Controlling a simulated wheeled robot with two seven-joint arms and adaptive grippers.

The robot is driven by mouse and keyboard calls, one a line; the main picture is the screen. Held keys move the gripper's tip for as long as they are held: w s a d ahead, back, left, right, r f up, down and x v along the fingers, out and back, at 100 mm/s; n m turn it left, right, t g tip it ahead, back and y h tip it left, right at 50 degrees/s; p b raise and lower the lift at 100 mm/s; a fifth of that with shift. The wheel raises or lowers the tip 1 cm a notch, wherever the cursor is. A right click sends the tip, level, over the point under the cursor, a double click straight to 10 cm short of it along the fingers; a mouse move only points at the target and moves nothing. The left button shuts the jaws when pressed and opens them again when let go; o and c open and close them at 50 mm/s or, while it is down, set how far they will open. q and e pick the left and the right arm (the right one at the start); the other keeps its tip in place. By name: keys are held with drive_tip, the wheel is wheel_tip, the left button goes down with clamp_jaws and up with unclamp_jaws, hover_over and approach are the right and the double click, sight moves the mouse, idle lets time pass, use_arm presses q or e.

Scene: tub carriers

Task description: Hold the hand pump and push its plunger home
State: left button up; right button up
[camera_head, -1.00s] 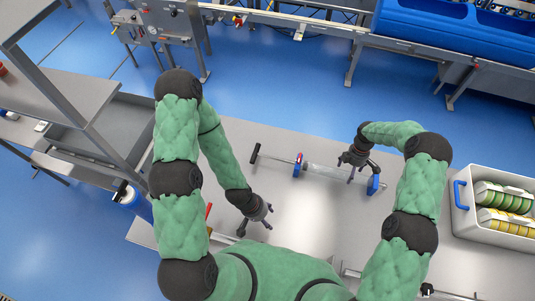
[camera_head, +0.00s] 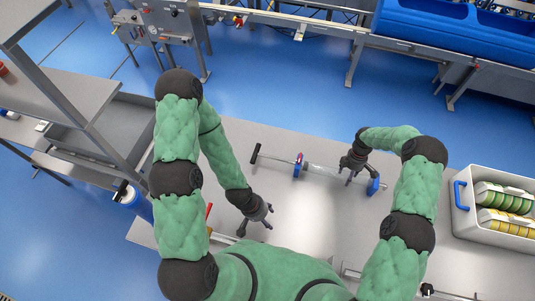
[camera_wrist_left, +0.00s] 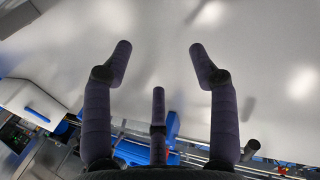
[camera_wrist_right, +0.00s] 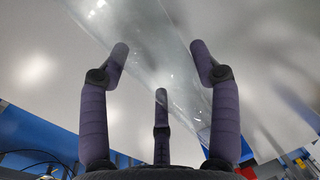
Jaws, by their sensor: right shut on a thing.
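The hand pump lies above the middle of the grey table, with a clear barrel (camera_head: 326,172), a blue end piece (camera_head: 373,187) at its right and a blue and red collar (camera_head: 298,165) at its left. Its plunger rod (camera_head: 276,159) is drawn out to the left, ending in a black cross handle (camera_head: 254,153). My right gripper (camera_head: 350,178) is shut on the barrel near its right end. The right wrist view shows the clear barrel (camera_wrist_right: 150,50) between the fingers. My left gripper (camera_head: 256,225) is open and empty, below the handle and apart from it.
A white crate (camera_head: 468,225) with a blue handle and green and yellow items stands at the right end of the table. A grey shelf unit (camera_head: 75,90) stands at the left. The tabletop (camera_head: 300,212) between my arms is clear.

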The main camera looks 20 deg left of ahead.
use_arm(q)
drive_tip(key=shift+w, duration=0.15)
drive_tip(key=c, duration=0.5)
drive_tip(key=w+a+n, duration=0.1)
drive_tip(key=w, duration=0.2)
drive_tip(key=w+a+n, duration=0.1)
drive_tip(key=w, duration=0.1)
drive_tip(key=w+a+f+n, duration=0.1)
drive_tip(key=w, duration=0.2)
drive_tip(key=shift+w+a+n, duration=0.25)
drive_tip(key=shift+w+n, duration=0.05)
drive_tip(key=shift+n, duration=0.1)
clamp_jaws()
drive_tip(key=w+a+r+n, duration=0.5)
drive_tip(key=w+a+n, duration=0.1)
drive_tip(key=w+a, duration=0.35)
drive_tip(key=w+a+r+n, duration=0.4)
drive_tip(key=w+a+n, duration=0.2)
drive_tip(key=w+a, duration=0.35)
drive_tip(key=shift+y, duration=0.3)
drive_tip(key=x, duration=0.9)
drive_tip(key=shift+s+a+f, duration=0.1)
drive_tip(key=shift+s+f, duration=0.05)
drive_tip(key=shift+s, duration=0.25)
drive_tip(key=d, duration=0.1)
drive_tip(key=d+f, duration=0.1)
drive_tip(key=d, duration=0.1)
drive_tip(key=shift+d+f, duration=0.1)
drive_tip(key=shift+d, duration=0.4)
